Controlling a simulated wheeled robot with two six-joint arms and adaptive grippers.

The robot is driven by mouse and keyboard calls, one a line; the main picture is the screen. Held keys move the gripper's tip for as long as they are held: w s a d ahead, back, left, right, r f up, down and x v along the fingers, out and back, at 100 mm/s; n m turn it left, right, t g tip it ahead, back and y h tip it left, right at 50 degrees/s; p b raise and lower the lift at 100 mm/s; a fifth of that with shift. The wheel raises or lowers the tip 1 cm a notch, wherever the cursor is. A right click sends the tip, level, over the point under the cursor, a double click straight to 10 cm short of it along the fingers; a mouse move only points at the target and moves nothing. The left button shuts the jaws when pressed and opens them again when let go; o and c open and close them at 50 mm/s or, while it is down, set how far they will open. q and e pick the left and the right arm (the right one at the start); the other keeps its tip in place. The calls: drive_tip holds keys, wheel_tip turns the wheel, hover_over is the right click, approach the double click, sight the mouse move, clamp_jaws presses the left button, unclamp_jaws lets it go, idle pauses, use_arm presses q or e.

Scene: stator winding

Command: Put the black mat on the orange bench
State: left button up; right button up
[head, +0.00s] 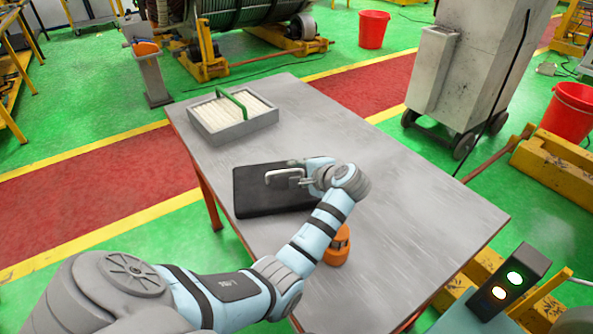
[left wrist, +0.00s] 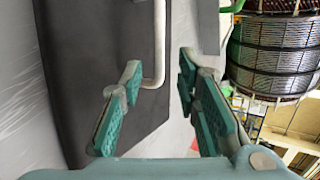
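The black mat (head: 250,203) lies flat on a grey-topped table (head: 420,195) with orange legs. A pale bar-shaped handle (head: 283,173) stands on the mat. My left gripper (head: 300,178) is at the handle, above the mat's right part, with its arm covering part of the mat. In the left wrist view its two green fingers (left wrist: 158,78) are apart. The handle (left wrist: 160,45) shows between them, bending behind the left finger; contact cannot be told. The mat also shows in the left wrist view (left wrist: 85,60). I cannot pick out a separate orange bench with certainty. My right gripper is not in view.
A grey tray (head: 232,124) with a green handle and pale strips stands at the table's far left. A small orange object (head: 338,246) stands beside my left arm. The table's right half is clear. A grey cabinet (head: 470,65) stands behind, with a red bucket (head: 572,112) right.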

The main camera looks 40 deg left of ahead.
use_arm(q)
drive_tip(key=p+v, duration=0.1)
drive_tip(key=v, duration=0.9)
drive_tip(key=shift+a, duration=0.15)
